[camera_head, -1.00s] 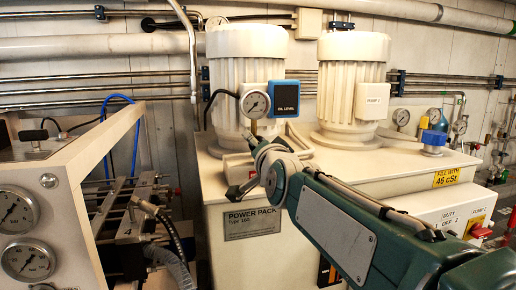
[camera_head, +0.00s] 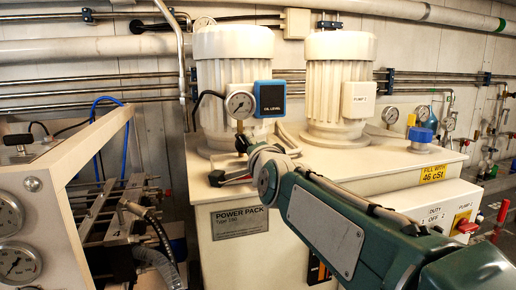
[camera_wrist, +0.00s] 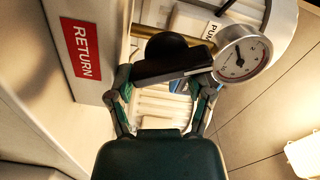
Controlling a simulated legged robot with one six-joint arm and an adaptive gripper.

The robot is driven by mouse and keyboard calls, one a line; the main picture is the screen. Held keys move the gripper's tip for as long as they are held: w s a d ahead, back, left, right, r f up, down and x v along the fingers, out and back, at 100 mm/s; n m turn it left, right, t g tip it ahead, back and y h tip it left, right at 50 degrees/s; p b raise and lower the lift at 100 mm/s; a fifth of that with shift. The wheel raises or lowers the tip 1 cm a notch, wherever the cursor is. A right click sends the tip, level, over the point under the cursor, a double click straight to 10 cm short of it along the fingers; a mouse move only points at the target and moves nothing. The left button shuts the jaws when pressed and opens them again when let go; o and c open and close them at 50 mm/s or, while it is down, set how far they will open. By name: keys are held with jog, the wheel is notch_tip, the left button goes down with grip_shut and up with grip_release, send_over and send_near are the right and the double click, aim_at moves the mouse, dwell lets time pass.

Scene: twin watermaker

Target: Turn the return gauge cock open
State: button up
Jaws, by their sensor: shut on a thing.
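A round white pressure gauge (camera_head: 239,103) stands on a short stem at the front edge of the power pack, and its dial also fills the upper right of the wrist view (camera_wrist: 242,60). Beside it in the wrist view is the gauge cock's black lever (camera_wrist: 170,66), with a round black knob behind it. A red RETURN label (camera_wrist: 82,52) is on the pale face to the left. My gripper (camera_wrist: 165,88) is shut on the black lever, one finger at each side. In the head view my gripper (camera_head: 228,173) sits just below the gauge; the cock is mostly hidden there.
Two ribbed white motors (camera_head: 235,80) stand on the power pack top (camera_head: 375,165) behind the gauge. A pale console (camera_head: 50,185) with gauges and hoses stands at the left, close by.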

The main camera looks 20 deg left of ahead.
jog(key=shift+o, duration=0.9)
jog(key=shift+s+a+r, duration=0.1)
jog(key=shift+a+r, duration=0.2)
jog(key=shift+a, duration=0.15)
